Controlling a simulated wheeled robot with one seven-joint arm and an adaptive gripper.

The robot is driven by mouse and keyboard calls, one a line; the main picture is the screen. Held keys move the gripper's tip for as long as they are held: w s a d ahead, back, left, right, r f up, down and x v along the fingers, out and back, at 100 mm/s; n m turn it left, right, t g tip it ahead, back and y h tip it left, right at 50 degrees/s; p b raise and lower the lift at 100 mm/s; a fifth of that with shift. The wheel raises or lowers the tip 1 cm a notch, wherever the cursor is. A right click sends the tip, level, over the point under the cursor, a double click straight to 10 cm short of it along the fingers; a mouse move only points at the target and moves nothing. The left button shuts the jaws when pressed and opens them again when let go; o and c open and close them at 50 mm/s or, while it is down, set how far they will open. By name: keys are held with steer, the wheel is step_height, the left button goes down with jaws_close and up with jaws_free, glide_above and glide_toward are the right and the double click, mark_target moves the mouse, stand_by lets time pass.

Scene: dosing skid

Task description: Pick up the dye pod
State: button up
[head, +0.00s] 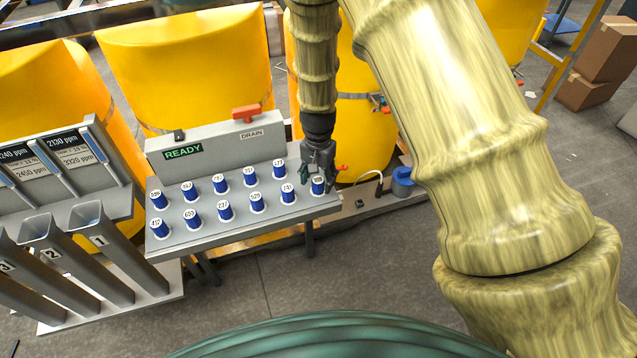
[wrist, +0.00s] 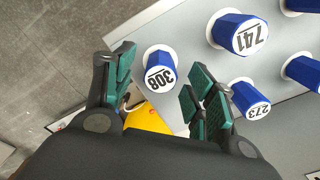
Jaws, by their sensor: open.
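Several blue dye pods with white numbered caps stand in two rows on a grey sloped panel (head: 200,238). My gripper (head: 318,170) is over the panel's right end, at the pod (head: 318,186) in the right corner. In the wrist view that pod, which seems to read 308 (wrist: 160,78), shows between the spread green-padded fingers of my gripper (wrist: 161,84), with gaps on both sides. Pod 741 (wrist: 240,33) and pod 273 (wrist: 249,100) stand to the right of it. In the head view my fingers partly cover the corner pod.
A READY display (head: 184,152) and a red DRAIN handle (head: 246,112) are behind the pods. Numbered grey chutes (head: 95,240) stand at the left. Yellow tanks (head: 185,65) stand behind. A blue-lidded container (head: 403,178) is right of the panel.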

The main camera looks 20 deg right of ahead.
steer(key=shift+f+p, duration=0.3)
steer(key=shift+f, duration=1.1)
steer(key=c, duration=1.1)
